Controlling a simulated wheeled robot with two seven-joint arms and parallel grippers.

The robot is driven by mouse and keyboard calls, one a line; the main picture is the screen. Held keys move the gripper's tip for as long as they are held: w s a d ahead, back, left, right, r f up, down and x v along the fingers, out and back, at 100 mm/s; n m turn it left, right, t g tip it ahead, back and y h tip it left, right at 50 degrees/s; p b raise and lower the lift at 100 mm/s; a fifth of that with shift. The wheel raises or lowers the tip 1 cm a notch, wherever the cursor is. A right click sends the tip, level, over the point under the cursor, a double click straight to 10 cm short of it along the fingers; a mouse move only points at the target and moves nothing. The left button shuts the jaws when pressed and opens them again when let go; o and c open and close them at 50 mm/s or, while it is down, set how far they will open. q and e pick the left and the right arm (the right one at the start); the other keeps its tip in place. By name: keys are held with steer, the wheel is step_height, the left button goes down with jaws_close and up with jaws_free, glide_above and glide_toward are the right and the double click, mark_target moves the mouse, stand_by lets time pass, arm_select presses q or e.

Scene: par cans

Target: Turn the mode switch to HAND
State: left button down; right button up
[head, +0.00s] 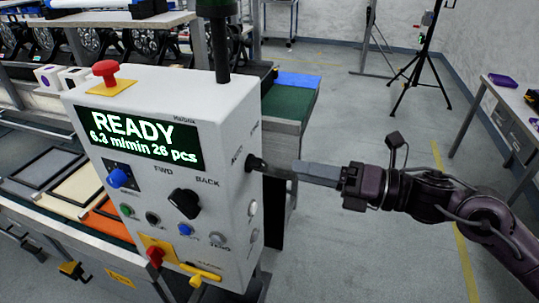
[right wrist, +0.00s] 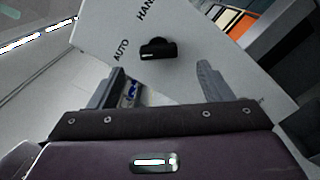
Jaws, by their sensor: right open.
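The mode switch is a black knob (head: 254,163) on the right side face of the white control box (head: 225,200). In the right wrist view the knob (right wrist: 158,49) lies between the printed words AUTO and HAND on one side and the open face. Its white mark is at its left end, on the side of AUTO. My right gripper (head: 278,169) points at this face from the right. In the right wrist view its fingers (right wrist: 157,78) are spread apart with nothing between them, the knob just beyond the tips. My left gripper is out of view.
More buttons (head: 252,208) sit below the switch. A green-topped conveyor (head: 288,104) stands behind. The floor to the right is clear up to a table (head: 505,115).

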mark_target(265, 165)
steer(key=p+x, duration=0.3)
steer(key=x, duration=0.4)
steer(key=shift+s+r, duration=0.1)
steer(key=shift+r, duration=0.05)
steer(key=shift+a, duration=0.35)
steer(key=shift+c, duration=0.4)
steer(key=c, duration=0.9)
